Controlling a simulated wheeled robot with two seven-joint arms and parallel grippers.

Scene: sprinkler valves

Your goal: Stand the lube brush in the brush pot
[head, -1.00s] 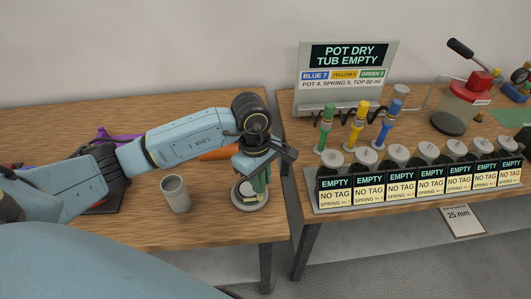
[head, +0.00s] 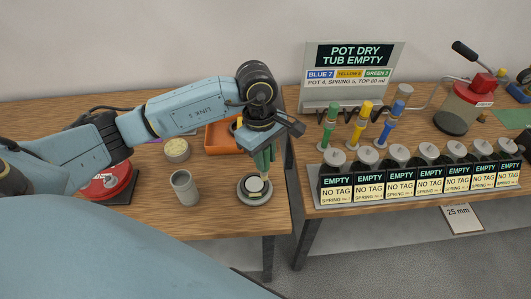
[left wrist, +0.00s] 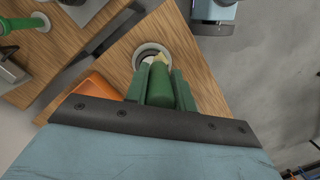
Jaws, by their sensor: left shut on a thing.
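My left gripper (head: 264,164) is shut just above a round grey base with a pale disc (head: 254,188) at the right end of the left table. In the left wrist view its green fingers (left wrist: 160,78) hold a green stick with a pale tip (left wrist: 160,90), which looks like the lube brush. The tip points toward the round base (left wrist: 152,48); I cannot tell whether it touches. An open grey cup (head: 185,188), which looks like the brush pot, stands upright to the left of the gripper, apart from it. My right gripper is not in view.
An orange tray (head: 216,138) and a cream round tub (head: 177,149) lie behind the cup. A red round item (head: 108,183) is at left. A gap separates the right table, with a rack of bottles labelled EMPTY (head: 420,180), coloured valves (head: 358,124) and a sign (head: 352,75).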

